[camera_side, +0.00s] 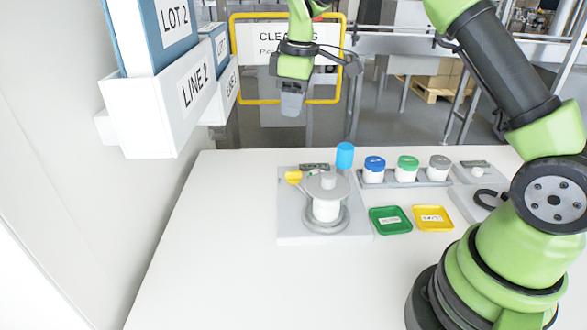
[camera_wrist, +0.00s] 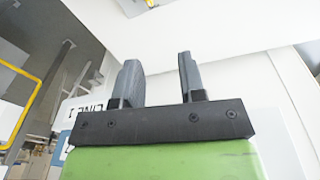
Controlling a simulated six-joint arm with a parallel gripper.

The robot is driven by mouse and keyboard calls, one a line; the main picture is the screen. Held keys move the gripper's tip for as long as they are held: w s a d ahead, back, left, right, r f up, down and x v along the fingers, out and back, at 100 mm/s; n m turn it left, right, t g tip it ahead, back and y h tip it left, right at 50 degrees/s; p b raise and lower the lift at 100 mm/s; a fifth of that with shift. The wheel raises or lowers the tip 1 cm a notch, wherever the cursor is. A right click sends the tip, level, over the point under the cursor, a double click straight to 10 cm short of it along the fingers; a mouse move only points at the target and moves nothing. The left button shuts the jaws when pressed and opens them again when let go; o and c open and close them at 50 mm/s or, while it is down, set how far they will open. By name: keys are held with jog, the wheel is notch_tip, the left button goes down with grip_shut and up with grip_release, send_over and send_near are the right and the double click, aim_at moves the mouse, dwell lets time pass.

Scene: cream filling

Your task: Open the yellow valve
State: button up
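The yellow valve (camera_side: 293,177) is a small handle on the left of the filling station, beside a white container with a grey lid (camera_side: 328,186). The container stands upright on a grey base plate (camera_side: 290,228). My gripper (camera_side: 292,108) hangs well above the table and above the valve, touching nothing. In the wrist view my gripper (camera_wrist: 159,60) shows two dark fingers apart with nothing between them, so it is open. The valve cannot be made out in the wrist view.
A blue cylinder (camera_side: 345,155) stands behind the station. Jars with blue (camera_side: 375,163), green (camera_side: 408,163) and grey (camera_side: 440,162) lids stand in a rack. Green (camera_side: 390,221) and yellow (camera_side: 433,217) trays lie in front. Wall bins (camera_side: 165,100) are at left. The front-left table is clear.

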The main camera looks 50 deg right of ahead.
jog(key=n+g, duration=0.1)
jog(key=n, duration=0.1)
send_near(294, 172)
jog(key=f, duration=0.9)
jog(key=shift+w+a+f, duration=0.1)
jog(key=shift+w, duration=0.1)
grip_shut()
